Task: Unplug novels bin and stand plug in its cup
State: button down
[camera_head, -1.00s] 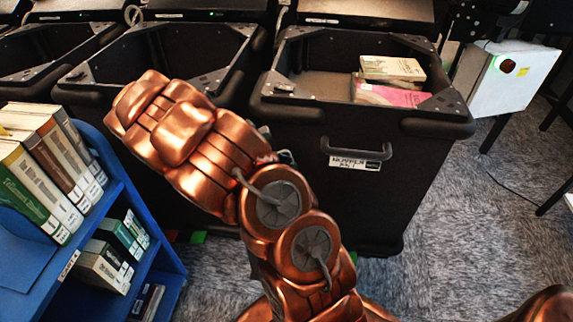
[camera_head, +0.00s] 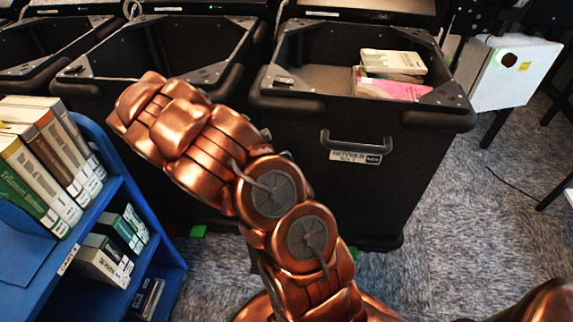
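The novels bin (camera_head: 395,215) is a black wheeled bin with a handle and a label reading roughly "NOVELS" on its front. It holds several books, one with a pink cover. My copper arm reaches up across the middle, in front of the bins and just left of the novels bin. My gripper's fingertips do not show; they are hidden behind the arm or out of the picture. The plug, its cord and its cup cannot be made out.
A blue book cart (camera_head: 150,225) with several books stands close at the left. More black bins (camera_head: 210,45) stand in a row at the back left. A white box with a green light (camera_head: 508,72) is at the right. Grey carpet (camera_head: 455,240) is clear at the lower right.

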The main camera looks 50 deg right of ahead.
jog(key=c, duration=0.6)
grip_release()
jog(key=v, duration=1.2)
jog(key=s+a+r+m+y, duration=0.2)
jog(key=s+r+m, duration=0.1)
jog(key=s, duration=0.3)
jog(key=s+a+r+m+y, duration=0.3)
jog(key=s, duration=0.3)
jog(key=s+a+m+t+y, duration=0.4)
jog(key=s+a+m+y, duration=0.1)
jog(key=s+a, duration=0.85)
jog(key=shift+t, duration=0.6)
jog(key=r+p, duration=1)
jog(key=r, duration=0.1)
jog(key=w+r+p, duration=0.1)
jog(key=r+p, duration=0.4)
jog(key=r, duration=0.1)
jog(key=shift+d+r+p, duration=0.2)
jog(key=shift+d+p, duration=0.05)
jog(key=shift+p, duration=0.1)
